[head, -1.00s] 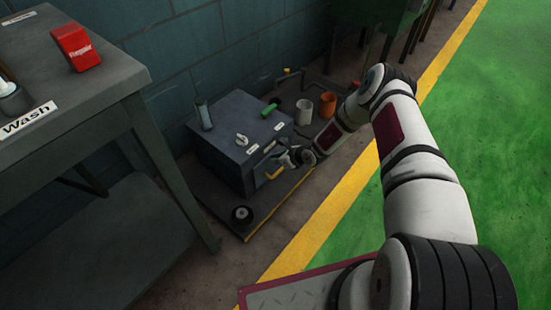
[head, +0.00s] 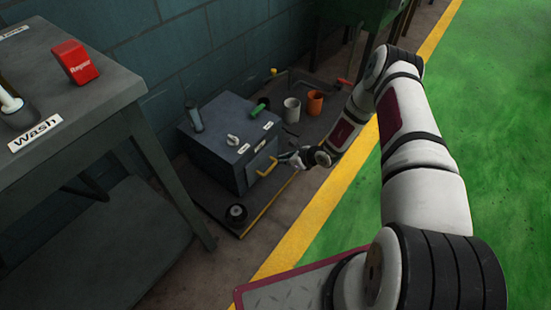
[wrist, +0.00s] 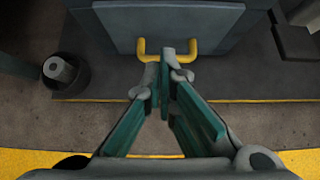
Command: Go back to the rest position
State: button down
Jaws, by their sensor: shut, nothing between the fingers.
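In the head view the yellow handle (head: 264,169) lies just left of the fingertips, with a small gap showing. My arm reaches out from the lower right, bent at the elbow.
A grey table (head: 112,88) with a red box (head: 75,62) stands at left. A black round container (head: 237,214) sits on the platform before the box. A white cup (head: 291,110) and an orange cup (head: 315,102) stand behind. Green floor (head: 490,150) at right is clear.

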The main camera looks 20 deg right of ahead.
jog(key=shift+p+v, duration=0.4)
jog(key=shift+v, duration=1.15)
